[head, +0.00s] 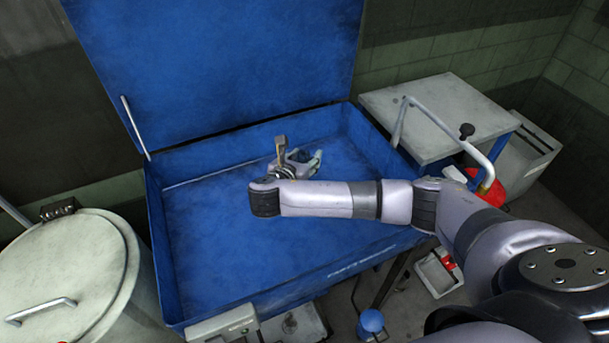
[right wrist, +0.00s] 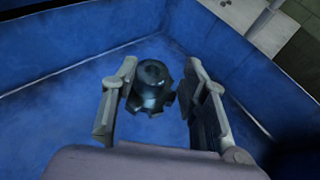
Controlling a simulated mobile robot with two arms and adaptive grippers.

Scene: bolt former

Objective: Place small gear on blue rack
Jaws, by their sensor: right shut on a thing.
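The blue rack (head: 215,245) is a large open blue bin with walls and a raised lid. My right gripper (head: 299,160) is over the rack's inside, towards the back wall. In the right wrist view my right gripper (right wrist: 160,90) is shut on the small gear (right wrist: 152,88), a dark, toothed metal piece with a rounded hub, held between its two fingers. The blue rack floor (right wrist: 60,120) shows behind it. I cannot tell the gear's height above the floor. In the head view my arm and gripper mostly hide the gear. My left gripper is not in view.
A grey lidded drum (head: 70,270) stands left of the rack. A grey side table (head: 440,115) with a bent metal handle stands at the right. The rack's raised lid (head: 220,65) blocks the back. The rack floor around my gripper looks clear.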

